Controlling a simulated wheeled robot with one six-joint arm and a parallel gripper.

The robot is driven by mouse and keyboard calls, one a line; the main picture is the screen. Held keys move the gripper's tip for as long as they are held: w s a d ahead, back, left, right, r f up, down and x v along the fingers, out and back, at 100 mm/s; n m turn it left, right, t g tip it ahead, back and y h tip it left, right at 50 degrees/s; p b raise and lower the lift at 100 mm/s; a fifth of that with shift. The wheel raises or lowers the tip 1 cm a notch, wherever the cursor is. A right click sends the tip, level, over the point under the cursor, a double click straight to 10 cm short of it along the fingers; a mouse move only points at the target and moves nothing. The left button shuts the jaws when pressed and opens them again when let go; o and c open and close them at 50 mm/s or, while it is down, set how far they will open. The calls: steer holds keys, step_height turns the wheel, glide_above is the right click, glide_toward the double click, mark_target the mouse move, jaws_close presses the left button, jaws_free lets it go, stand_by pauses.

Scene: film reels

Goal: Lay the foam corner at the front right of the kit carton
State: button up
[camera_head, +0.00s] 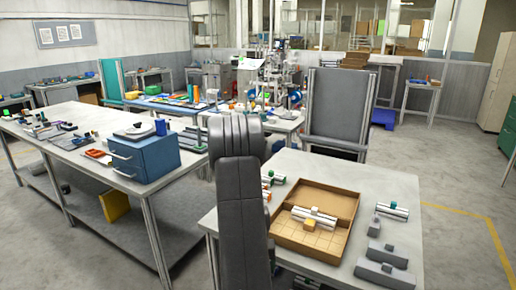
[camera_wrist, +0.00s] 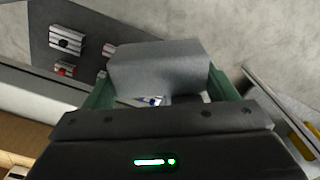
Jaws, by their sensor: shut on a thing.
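The foam corner (camera_wrist: 155,68) is a plain grey block in the wrist view. It sits between the green fingers of my gripper (camera_wrist: 160,88), which is shut on it. In the head view my dark arm stands at the table's left side, and the gripper and held piece are hidden behind it. The kit carton (camera_head: 329,197) is a shallow open brown box on the near right table. It holds white rod-like parts and a small tan block (camera_head: 309,225), with gridded floor showing at its front. A brown edge at the wrist view's lower left (camera_wrist: 22,128) looks like the carton.
Grey blocks (camera_head: 384,274) and a green-and-white part (camera_head: 392,209) lie right of the carton. Small coloured parts (camera_head: 272,178) lie behind it on the left. A blue box (camera_head: 145,158) stands on the left bench. A grey panelled cart (camera_head: 338,105) stands behind the table.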

steer(key=shift+f+b, duration=1.15)
steer(key=shift+f, duration=0.6)
